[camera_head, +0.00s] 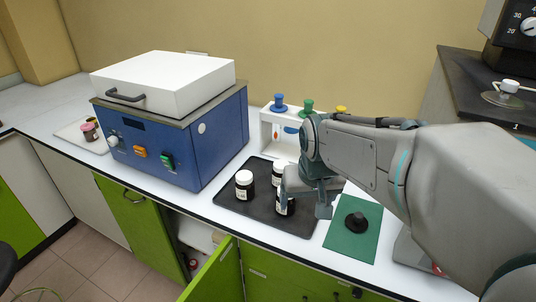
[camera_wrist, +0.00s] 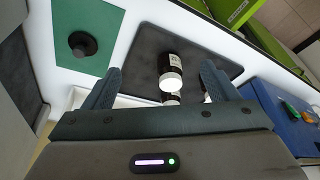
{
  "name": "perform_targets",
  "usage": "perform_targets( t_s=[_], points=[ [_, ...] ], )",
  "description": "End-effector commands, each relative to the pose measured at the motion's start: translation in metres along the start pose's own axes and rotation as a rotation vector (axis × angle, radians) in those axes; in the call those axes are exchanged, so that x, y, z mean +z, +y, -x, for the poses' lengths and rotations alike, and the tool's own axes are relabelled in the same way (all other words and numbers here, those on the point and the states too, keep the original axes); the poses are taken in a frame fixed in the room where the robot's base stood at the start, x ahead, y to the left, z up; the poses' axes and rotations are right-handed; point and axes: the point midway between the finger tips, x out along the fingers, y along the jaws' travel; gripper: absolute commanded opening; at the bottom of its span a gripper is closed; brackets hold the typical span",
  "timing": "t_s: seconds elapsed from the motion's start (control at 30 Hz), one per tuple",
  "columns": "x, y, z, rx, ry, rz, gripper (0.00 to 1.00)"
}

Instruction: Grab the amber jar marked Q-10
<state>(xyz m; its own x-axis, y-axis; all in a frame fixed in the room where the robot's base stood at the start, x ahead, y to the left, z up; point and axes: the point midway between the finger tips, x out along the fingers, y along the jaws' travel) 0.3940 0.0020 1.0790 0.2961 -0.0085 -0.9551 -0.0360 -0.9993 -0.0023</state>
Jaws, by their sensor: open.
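Three dark jars with white lids and pale labels stand on a black tray (camera_head: 235,212) in the head view. One jar (camera_head: 244,185) is at the left, one jar (camera_head: 279,172) at the back, and one jar (camera_head: 284,205) at the front, partly hidden by my gripper (camera_head: 305,205). The label text is too small to read, so I cannot tell which is Q-10. In the wrist view my gripper (camera_wrist: 160,85) is open, with one jar (camera_wrist: 171,70) between and beyond its fingertips. Other white lids behind it are mostly hidden by the gripper body.
A blue machine (camera_head: 185,135) with a white lid stands left of the tray. A green mat (camera_head: 352,230) with a black knob-like object (camera_head: 356,221) lies to the right. A white rack (camera_head: 270,130) with coloured-topped items is behind. A green cabinet door (camera_head: 215,275) hangs open below.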

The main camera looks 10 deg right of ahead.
Motion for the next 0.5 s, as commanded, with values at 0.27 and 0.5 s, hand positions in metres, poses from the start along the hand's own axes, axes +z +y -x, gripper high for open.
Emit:
perform_targets(
  t_s=[0.27, 0.5],
  points=[
    [-0.111, -0.009, -0.035, 0.009, 0.043, -0.023, 0.8],
    [-0.177, -0.013, -0.072, 0.018, 0.078, -0.043, 0.8]
  ],
)
